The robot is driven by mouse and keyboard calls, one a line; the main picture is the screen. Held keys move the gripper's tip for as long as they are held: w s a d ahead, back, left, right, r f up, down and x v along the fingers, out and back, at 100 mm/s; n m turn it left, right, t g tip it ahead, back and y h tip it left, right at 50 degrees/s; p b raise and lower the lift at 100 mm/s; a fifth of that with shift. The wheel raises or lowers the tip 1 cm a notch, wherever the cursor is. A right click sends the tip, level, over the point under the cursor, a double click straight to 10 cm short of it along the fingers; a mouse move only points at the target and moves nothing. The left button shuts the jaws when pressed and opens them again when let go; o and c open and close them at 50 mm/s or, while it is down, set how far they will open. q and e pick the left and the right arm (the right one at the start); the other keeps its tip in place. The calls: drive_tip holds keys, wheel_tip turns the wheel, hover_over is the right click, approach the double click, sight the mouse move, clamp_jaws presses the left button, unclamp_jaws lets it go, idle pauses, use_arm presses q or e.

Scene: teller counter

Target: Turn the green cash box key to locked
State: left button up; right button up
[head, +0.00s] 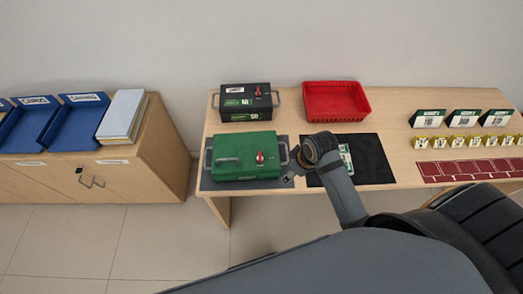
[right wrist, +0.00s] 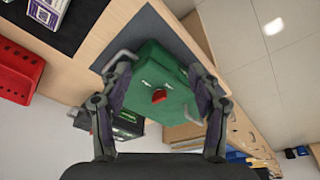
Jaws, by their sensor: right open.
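The green cash box (head: 232,146) sits on a dark mat (head: 215,184) at the left of the counter, with grey side handles. Its red key (head: 260,157) stands on the right part of the lid. My right gripper (head: 294,165) is at the box's right side, seen from behind its wrist. In the right wrist view the open jaws (right wrist: 158,66) frame the green box (right wrist: 150,68), with the red key (right wrist: 159,96) between the fingers and apart from both. The jaws hold nothing. My left gripper is not in view.
A black cash box (head: 235,102) with its own red key stands behind the green one. A red tray (head: 335,100) is at the back. A black mat (head: 370,158) lies right of my gripper. Cards and yellow tags (head: 470,142) fill the right side.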

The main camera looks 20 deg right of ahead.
drive_tip(key=w+a+n+y, duration=0.2)
drive_tip(key=w+n, duration=0.3)
drive_tip(key=w, duration=0.2)
drive_tip(key=n+g+y, duration=0.1)
drive_tip(key=n+g, duration=0.1)
drive_tip(key=n, duration=0.2)
approach(260, 155)
drive_tip(key=p+x, duration=0.2)
drive_tip(key=x, duration=0.6)
drive_tip(key=shift+s+a+f, duration=0.1)
drive_tip(key=shift+f, duration=0.25)
drive_tip(key=shift+c, duration=0.5)
drive_tip(key=c, duration=1.1)
drive_tip(key=shift+o, duration=0.2)
